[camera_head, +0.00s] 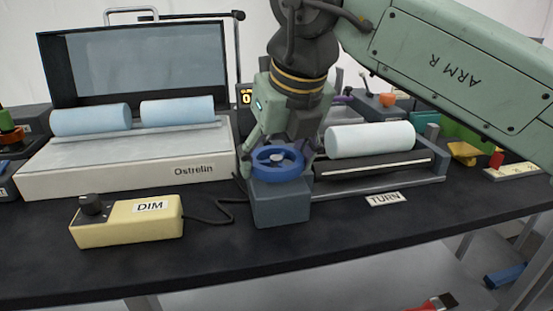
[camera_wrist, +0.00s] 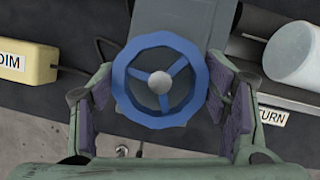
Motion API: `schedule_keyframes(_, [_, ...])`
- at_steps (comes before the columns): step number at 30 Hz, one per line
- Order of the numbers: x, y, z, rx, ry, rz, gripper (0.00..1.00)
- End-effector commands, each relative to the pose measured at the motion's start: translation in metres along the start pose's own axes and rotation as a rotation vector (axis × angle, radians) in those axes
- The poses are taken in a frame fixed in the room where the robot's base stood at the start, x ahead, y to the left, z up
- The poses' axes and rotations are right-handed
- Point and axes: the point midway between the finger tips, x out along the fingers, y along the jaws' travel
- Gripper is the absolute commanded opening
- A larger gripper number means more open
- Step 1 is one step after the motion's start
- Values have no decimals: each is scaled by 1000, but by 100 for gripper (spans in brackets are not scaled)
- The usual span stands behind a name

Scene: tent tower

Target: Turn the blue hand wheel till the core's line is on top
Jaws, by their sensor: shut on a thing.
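The blue hand wheel (camera_head: 278,161) lies flat on top of a grey block (camera_head: 281,206) at the table's front. In the wrist view the wheel (camera_wrist: 160,80) shows three spokes and a grey hub. My gripper (camera_head: 277,158) reaches down from above with a finger on each side of the wheel's rim, and is shut on it. Right of the wheel, a pale cylinder (camera_head: 370,139) lies above a long dark piece (camera_head: 372,168) with a thin pale line along its front. I cannot tell whether that line belongs to the core.
A "TURN" label (camera_head: 385,199) lies in front of the cylinder's stand. Left are a yellow "DIM" box (camera_head: 126,221) with a black knob and cable, and a white "Ostrelin" unit (camera_head: 120,168) bearing two blue rolls. The table's front strip is mostly clear.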

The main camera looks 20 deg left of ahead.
Motion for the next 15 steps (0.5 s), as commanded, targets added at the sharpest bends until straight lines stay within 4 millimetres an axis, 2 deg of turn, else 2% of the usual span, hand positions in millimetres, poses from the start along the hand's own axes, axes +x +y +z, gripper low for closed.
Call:
schedule_keyframes(6, [0, 0, -1, 140, 4, -61, 40])
schedule_keyframes(15, [0, 0, -1, 253, 3, -106, 40])
